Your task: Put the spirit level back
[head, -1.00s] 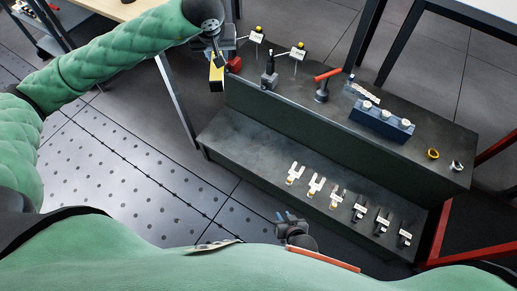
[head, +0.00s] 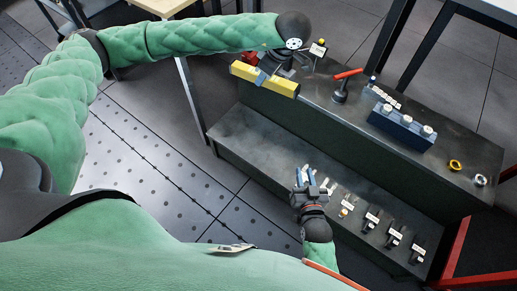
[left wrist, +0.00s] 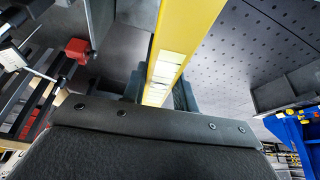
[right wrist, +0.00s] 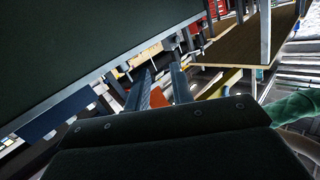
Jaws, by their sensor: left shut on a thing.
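The yellow spirit level (head: 264,79) is in my left gripper (head: 266,75), at the far left end of the dark two-step bench. In the left wrist view the level (left wrist: 180,40) runs up between the fingers, its pale vials showing near the jaws. The gripper is shut on it. In the head view it appears in front of the upper step's left end; I cannot tell whether it touches the bench. My right gripper (head: 307,177) is over the lower step, near the tagged parts. Its fingers look apart in the right wrist view (right wrist: 158,90), with nothing between them.
Several tagged parts (head: 371,220) line the lower step. A red frame (head: 452,240) stands at the right.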

